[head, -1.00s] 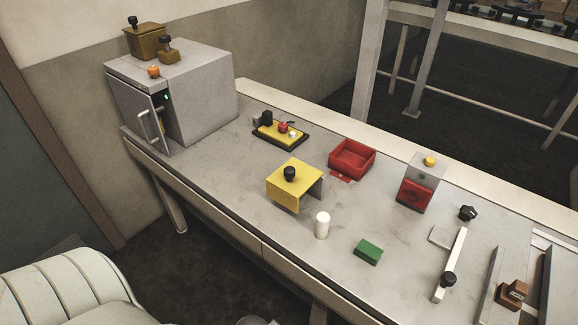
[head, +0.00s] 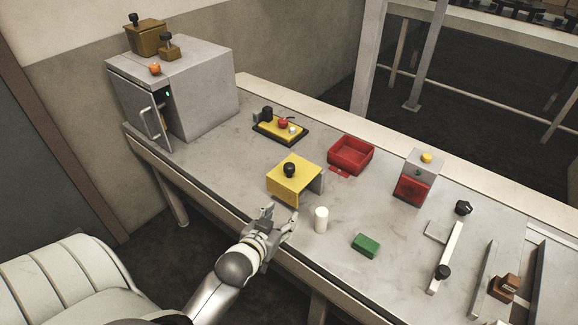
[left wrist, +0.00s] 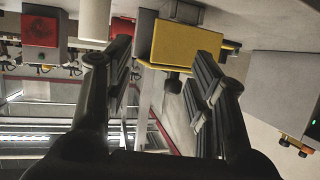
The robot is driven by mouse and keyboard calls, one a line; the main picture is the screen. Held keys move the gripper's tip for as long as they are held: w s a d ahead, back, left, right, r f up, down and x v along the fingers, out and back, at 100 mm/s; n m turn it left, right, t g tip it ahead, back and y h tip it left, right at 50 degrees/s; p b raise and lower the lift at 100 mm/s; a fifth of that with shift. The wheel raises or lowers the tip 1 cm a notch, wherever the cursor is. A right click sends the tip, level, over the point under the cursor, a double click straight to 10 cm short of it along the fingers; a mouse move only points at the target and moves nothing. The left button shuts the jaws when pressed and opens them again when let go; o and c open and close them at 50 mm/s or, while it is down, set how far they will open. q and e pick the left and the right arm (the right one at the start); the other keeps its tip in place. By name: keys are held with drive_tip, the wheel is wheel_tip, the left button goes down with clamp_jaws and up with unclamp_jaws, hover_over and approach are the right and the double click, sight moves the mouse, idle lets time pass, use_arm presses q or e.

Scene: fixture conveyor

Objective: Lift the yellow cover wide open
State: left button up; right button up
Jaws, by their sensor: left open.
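The yellow cover (head: 291,180) stands on the grey bench with its flat top level and a black knob (head: 289,169) on top. It appears lowered; its inside is mostly hidden. My left gripper (head: 279,213) is open and empty at the bench's front edge, just in front of the cover and apart from it. In the left wrist view, which looks upside down, the yellow cover (left wrist: 186,43) shows beyond and between the spread fingers, with its knob (left wrist: 172,84) hanging below it. My right gripper is not in view.
A white cylinder (head: 321,220) stands close to the right of my left gripper. A green block (head: 366,244), a red tray (head: 351,156) and a red-faced box (head: 416,182) lie farther right. A yellow button panel (head: 280,130) and a grey cabinet (head: 195,95) are behind left.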

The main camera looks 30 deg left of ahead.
sight(287, 170)
use_arm(q)
drive_tip(key=w+a+r+t, duration=0.1)
drive_tip(key=w+a, duration=0.1)
drive_tip(key=w, duration=0.2)
drive_tip(key=w+a+r+t+p, duration=0.1)
drive_tip(key=w+a+t, duration=0.1)
drive_tip(key=w, duration=0.3)
drive_tip(key=w+a+r+t+y, duration=0.1)
drive_tip(key=w+a+r, duration=0.1)
drive_tip(key=w, duration=0.3)
drive_tip(key=shift+w+a+r+n, duration=0.1)
drive_tip(key=shift+w+a+n, duration=0.1)
drive_tip(key=shift+n, duration=0.2)
drive_tip(key=shift+c, duration=0.3)
clamp_jaws()
